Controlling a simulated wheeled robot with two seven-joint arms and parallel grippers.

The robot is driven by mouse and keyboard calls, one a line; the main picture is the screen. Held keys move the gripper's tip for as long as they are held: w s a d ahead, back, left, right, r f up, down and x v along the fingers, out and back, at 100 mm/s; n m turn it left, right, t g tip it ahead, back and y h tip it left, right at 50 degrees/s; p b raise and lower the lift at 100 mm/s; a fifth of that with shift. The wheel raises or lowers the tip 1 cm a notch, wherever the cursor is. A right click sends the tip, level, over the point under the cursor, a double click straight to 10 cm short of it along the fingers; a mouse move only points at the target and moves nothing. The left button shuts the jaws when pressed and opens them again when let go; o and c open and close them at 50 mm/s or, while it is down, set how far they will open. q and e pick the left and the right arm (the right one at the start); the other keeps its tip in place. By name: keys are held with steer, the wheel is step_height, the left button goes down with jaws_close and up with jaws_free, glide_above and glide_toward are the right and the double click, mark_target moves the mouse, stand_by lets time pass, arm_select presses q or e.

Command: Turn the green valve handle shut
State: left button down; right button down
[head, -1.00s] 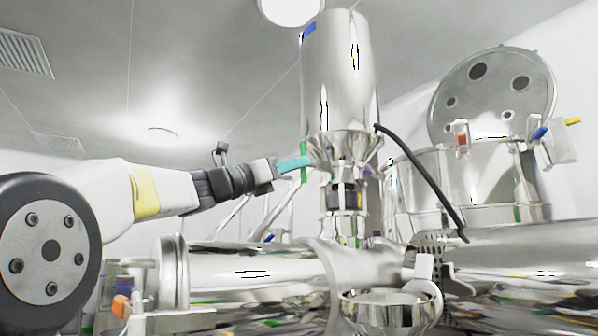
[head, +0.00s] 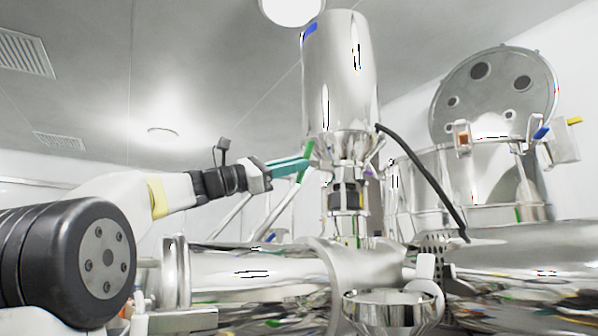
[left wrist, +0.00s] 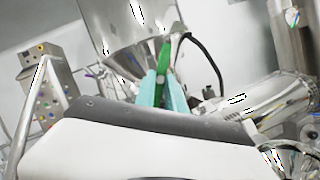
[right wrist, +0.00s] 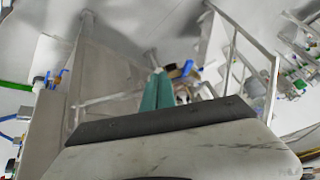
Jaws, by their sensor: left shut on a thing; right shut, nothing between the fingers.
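The green valve handle (head: 308,148) is a thin green bar below the steel hopper's cone in the head view, tilted with its top to the right. My left gripper (head: 303,163) reaches it from the left, its teal fingers shut on it. In the left wrist view the handle (left wrist: 164,65) stands between the two teal fingers (left wrist: 163,85), its upper end showing above them. The handle's pivot is hard to make out. My right gripper (right wrist: 158,76) shows only in the right wrist view, its teal fingers together with nothing between them.
The steel hopper (head: 338,80) stands above the valve. A black hose (head: 425,175) curves down on its right. A large horizontal steel pipe (head: 250,272) runs below my left arm. An open round lid (head: 500,95) is at the right. A white frame (right wrist: 245,45) is near my right gripper.

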arm_select(q)
steer(key=shift+r+m+g, duration=0.1)
steer(key=shift+m+g, duration=0.3)
steer(key=c, duration=1.4)
jaws_free()
steer(key=v, duration=0.7)
steer(key=shift+s+a+f, duration=0.15)
steer(key=shift+a+f, duration=0.1)
steer(key=shift+a, duration=0.05)
